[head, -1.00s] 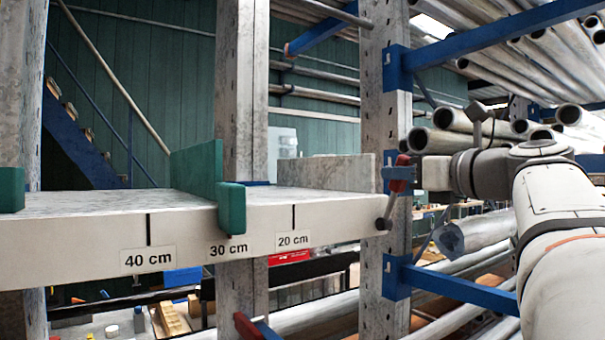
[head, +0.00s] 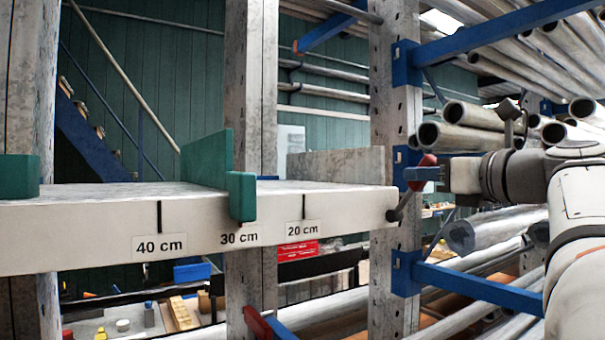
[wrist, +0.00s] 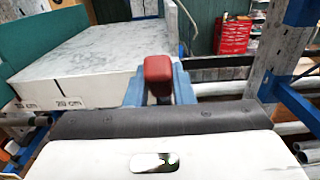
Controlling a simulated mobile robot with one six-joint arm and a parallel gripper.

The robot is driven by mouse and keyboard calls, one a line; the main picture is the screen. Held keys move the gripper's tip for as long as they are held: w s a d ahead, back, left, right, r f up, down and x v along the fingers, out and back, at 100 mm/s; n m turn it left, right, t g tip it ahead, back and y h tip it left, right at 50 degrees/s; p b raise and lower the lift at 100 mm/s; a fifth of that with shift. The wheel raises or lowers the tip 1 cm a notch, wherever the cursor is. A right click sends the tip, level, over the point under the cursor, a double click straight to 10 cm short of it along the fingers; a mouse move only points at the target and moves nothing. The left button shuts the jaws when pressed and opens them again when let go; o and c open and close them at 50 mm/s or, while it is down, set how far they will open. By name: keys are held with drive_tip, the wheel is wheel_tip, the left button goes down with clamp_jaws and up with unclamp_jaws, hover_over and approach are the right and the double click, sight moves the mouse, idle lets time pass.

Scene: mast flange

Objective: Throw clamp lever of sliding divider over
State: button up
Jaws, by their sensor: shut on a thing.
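A clamp lever (head: 405,204) stands at the right end of the pale shelf. It has a dark round pivot and a grey rod leaning up and to the right. Its red grip (head: 427,160) is between the blue fingers of my gripper (head: 420,174). In the wrist view the red grip (wrist: 158,70) sits between both blue fingers of my gripper (wrist: 158,85), which is shut on it. The green sliding divider (head: 241,195) stands upright on the shelf near the 30 cm mark. The lever's rod is hidden in the wrist view.
The shelf (head: 190,240) has 40, 30 and 20 cm marks on its front. A steel post (head: 397,100) with blue brackets stands just behind the lever. Pipes (head: 480,138) lie on blue arms at the right. Another green piece (head: 20,176) is at the far left.

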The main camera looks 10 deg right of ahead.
drive_tip(key=shift+s+d+f, duration=0.15)
drive_tip(key=shift+s+f, duration=0.2)
drive_tip(key=shift+f, duration=0.1)
drive_tip(key=shift+s+d+f+b, duration=0.2)
drive_tip(key=shift+s+f+b, duration=0.4)
drive_tip(key=shift+f+b, duration=0.25)
drive_tip(key=o, duration=0.7)
drive_tip(key=shift+r, duration=0.1)
